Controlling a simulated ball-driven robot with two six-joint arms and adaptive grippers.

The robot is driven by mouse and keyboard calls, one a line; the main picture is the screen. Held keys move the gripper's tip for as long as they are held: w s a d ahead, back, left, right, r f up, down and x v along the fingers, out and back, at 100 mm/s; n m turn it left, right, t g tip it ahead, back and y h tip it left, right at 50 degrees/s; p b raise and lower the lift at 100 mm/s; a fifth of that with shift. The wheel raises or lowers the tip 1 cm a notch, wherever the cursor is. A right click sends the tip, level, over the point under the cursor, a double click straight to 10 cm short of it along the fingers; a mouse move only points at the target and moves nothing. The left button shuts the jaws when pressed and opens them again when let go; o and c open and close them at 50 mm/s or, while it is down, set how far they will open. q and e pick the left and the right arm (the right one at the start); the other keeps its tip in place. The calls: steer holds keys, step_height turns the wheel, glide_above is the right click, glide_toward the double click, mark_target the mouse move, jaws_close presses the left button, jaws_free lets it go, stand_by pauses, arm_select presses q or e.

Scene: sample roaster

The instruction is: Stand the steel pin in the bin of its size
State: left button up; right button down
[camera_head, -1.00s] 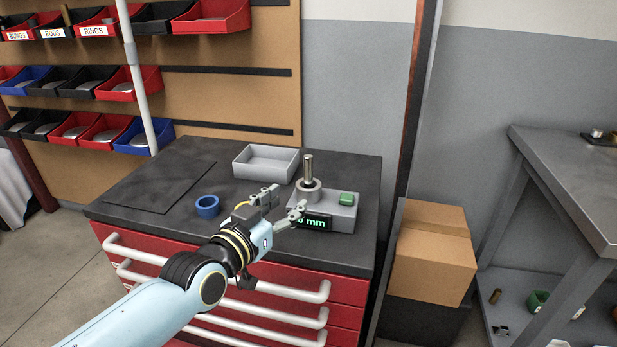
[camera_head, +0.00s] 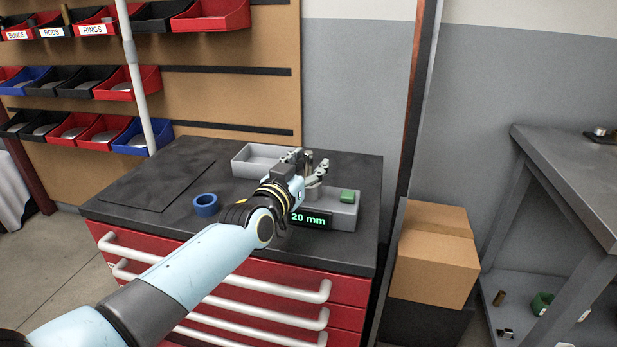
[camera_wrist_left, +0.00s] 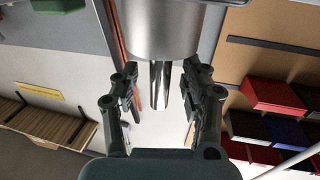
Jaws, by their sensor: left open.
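The steel pin (camera_head: 308,158) stands upright on the grey gauge (camera_head: 343,212), whose display reads "20 mm". My left gripper (camera_head: 308,169) is open, with its fingers on either side of the pin. In the left wrist view the shiny pin (camera_wrist_left: 161,84) shows between the parted jaws (camera_wrist_left: 160,98), next to a wide steel cylinder (camera_wrist_left: 165,30); I cannot tell whether a finger touches it. The bin rack (camera_head: 216,93) at the left holds red, black and blue bins; upper labels read BUNGS, RODS and RINGS. My right gripper is not in view.
A blue ring (camera_head: 205,205) and an empty-looking grey tray (camera_head: 240,166) are on the dark cabinet top (camera_head: 190,165). A green button (camera_head: 347,196) is on the gauge. A pole (camera_head: 138,85) stands before the bins. Cardboard box (camera_head: 430,265) and grey bench (camera_head: 570,165) are at right.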

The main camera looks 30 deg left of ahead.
arm_select(q)
steer(key=shift+r, duration=0.1)
jaws_close()
stand_by(0.7)
